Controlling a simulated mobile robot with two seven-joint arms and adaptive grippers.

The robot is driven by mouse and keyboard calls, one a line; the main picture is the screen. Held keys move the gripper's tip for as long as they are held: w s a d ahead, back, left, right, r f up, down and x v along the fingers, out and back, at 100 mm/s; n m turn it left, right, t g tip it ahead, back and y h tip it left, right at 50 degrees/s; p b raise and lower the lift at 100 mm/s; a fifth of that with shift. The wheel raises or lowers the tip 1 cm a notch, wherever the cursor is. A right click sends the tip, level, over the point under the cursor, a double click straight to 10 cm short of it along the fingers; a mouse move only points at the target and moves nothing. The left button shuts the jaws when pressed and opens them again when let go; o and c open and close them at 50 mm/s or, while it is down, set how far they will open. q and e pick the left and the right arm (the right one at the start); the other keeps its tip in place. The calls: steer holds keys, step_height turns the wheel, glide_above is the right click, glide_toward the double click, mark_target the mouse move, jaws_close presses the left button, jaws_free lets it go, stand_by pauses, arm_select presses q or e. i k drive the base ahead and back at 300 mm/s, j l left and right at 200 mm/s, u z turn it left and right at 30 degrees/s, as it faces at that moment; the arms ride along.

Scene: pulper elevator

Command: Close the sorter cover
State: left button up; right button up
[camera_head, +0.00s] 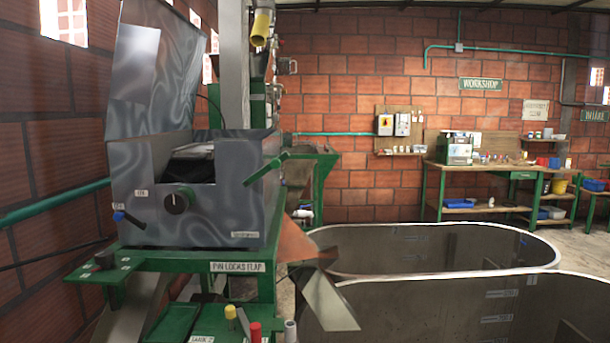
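The sorter is a grey metal box (235,205) on a green stand (205,260) at the left. Its front carries a black knob (177,201) and a small blue-handled lever (128,219). The sorter cover (150,85) is a grey metal panel standing raised above the box's left and back side, so the top of the box is open. A dark part (190,165) shows inside the opening. Neither of my grippers is in view.
A green lever (266,168) sticks out at the box's right side. A metal chute (325,300) slopes toward two large tanks (440,250) at the right. Yellow, red and grey handles (254,332) stand in front. A workbench (490,170) is at the back wall.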

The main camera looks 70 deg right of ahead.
mark_target(159, 55)
steer(key=z, duration=1.6)
steer(key=l, duration=0.15)
